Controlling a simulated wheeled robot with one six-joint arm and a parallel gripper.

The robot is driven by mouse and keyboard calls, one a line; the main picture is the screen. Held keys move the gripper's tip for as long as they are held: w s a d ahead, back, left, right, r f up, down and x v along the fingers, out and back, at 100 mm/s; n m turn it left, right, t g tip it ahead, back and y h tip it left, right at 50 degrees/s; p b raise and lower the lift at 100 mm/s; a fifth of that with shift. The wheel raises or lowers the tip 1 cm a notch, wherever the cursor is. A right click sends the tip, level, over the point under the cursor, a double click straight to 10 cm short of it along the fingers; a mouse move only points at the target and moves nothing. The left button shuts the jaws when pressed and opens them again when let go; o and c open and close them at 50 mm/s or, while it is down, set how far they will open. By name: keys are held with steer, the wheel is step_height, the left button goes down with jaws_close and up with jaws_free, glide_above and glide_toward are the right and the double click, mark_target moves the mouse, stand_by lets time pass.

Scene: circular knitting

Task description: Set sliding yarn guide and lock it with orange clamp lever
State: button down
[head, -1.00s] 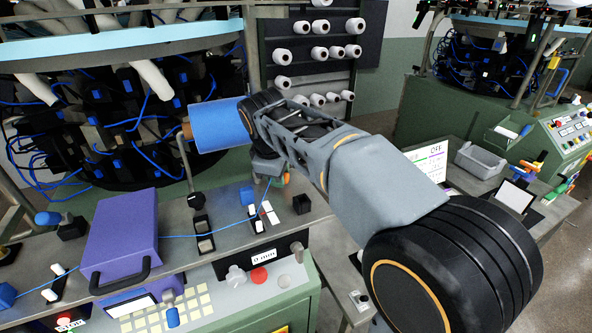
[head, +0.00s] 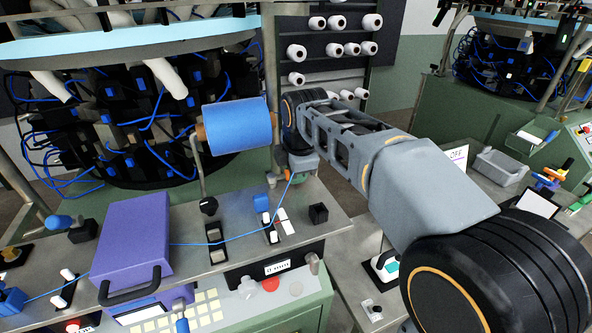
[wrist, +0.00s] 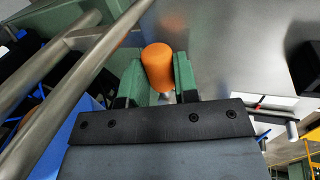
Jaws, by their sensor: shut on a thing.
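The orange clamp lever (wrist: 158,65) shows in the wrist view as a rounded orange grip on a short metal stub. My gripper (wrist: 160,78) has its two green fingers on either side of it, shut on it. In the head view my gripper (head: 296,172) is above the back right of the grey machine table, and only a little orange shows by its fingers. A blue yarn (head: 225,243) runs from the purple box past this block up toward the gripper.
A blue yarn spool (head: 237,126) stands just left of my wrist. A purple box (head: 130,240) with a black handle sits on the table (head: 335,215) at left. Metal rods (wrist: 75,75) pass close left of the gripper in the wrist view.

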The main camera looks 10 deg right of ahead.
stand_by(0.5)
steer(key=c, duration=0.9)
jaws_free()
steer(key=shift+o, duration=0.2)
steer(key=shift+r, duration=0.15)
steer(key=v, duration=1.3)
steer(key=shift+r, duration=0.3)
